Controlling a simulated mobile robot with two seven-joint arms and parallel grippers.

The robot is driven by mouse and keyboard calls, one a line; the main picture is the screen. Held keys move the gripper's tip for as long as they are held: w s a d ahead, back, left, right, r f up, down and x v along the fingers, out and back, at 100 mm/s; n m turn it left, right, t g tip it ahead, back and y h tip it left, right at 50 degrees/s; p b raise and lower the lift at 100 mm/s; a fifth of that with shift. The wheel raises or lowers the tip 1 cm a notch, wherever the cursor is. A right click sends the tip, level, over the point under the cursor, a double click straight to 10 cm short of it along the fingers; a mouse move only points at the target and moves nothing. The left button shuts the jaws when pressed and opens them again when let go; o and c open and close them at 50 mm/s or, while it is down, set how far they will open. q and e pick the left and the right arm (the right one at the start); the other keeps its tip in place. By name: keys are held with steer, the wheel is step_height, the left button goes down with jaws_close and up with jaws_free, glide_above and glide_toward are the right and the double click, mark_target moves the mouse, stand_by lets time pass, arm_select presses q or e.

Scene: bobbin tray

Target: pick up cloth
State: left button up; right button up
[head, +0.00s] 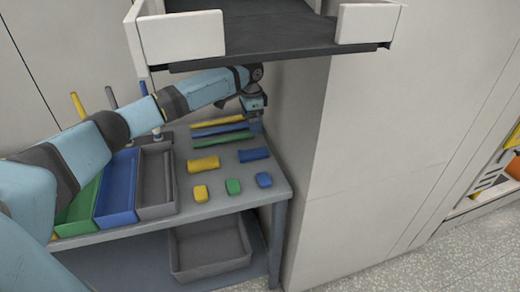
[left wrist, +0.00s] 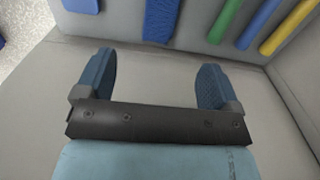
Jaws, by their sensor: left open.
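A blue cloth (head: 254,154), which looks rolled or folded, lies on the right part of the grey table. A similar yellow cloth (head: 203,164) lies to its left. My left gripper (head: 256,124) points down near the table's back right, behind the blue cloth and beside the cabinet side. In the left wrist view the gripper (left wrist: 156,64) is open, with nothing between its fingers. The blue cloth (left wrist: 161,18) shows beyond the fingertips at the top, apart from them and cut by the frame edge. My right gripper is not in view.
Yellow, blue and green rods (head: 223,141) lie behind the cloths. Small yellow, green and blue blocks (head: 233,186) lie in front. Green, blue and grey bins (head: 157,211) stand at left. A cabinet (head: 305,190) closes the right side; an open drawer (head: 182,35) hangs above.

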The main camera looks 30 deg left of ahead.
arm_select(q)
glide_above(251, 152)
steer(key=f, duration=0.8)
steer(key=shift+d+b, duration=0.2)
steer(key=shift+b, duration=0.2)
steer(key=shift+w+a+f+b, duration=0.1)
steer(key=shift+a+f+b, duration=0.1)
steer(key=shift+f, duration=1.2)
steer(key=shift+w+a+f+b, duration=0.1)
steer(key=shift+f+b, duration=0.1)
steer(key=shift+f, duration=1.2)
steer(key=shift+d+r, duration=0.1)
steer(key=c, duration=1.1)
steer(key=shift+o, duration=0.2)
steer(key=shift+r, duration=0.1)
step_height(251, 152, up, 20)
steer(key=p, duration=0.2)
